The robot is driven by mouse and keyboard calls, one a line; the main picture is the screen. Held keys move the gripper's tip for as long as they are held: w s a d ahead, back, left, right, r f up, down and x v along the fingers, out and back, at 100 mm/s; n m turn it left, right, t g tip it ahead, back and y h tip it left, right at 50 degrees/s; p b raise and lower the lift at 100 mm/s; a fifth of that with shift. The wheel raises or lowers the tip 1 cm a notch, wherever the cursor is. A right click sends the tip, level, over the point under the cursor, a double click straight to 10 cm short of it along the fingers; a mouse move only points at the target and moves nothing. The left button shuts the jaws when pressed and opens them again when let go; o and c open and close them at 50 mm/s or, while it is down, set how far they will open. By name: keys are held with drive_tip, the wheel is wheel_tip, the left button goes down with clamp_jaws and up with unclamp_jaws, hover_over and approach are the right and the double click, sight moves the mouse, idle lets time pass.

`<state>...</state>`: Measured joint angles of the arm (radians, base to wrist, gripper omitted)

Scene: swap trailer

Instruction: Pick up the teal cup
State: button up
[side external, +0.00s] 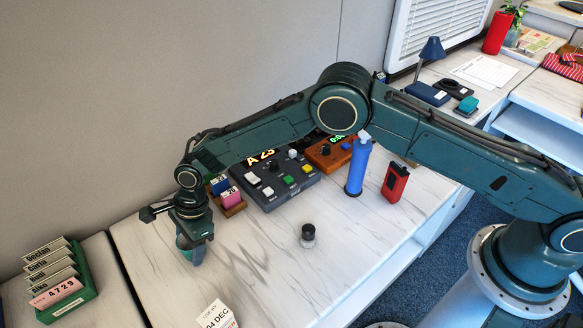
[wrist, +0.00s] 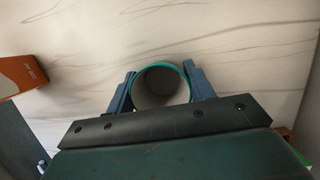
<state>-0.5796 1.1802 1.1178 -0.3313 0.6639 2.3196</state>
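The teal cup (side external: 184,243) is at the left part of the white marbled table, partly hidden by my gripper (side external: 193,252). In the wrist view, the teal cup (wrist: 160,67) shows its round teal rim and grey inside. It sits between the two blue fingers of my gripper (wrist: 160,88), with no clear gap on either side, so the fingers look shut on it. I cannot tell whether its base touches the table.
A rack with pink and blue blocks (side external: 231,197) stands close behind my gripper. A grey button panel (side external: 276,181), a blue cylinder (side external: 357,168), a red device (side external: 395,182) and a black knob (side external: 308,234) stand to the right. A green card holder (side external: 75,301) is at the left.

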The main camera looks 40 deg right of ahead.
drive_tip(key=c, duration=0.4)
wheel_tip(320, 180, up, 20)
drive_tip(key=shift+r, duration=0.1)
idle(0.6)
idle(0.5)
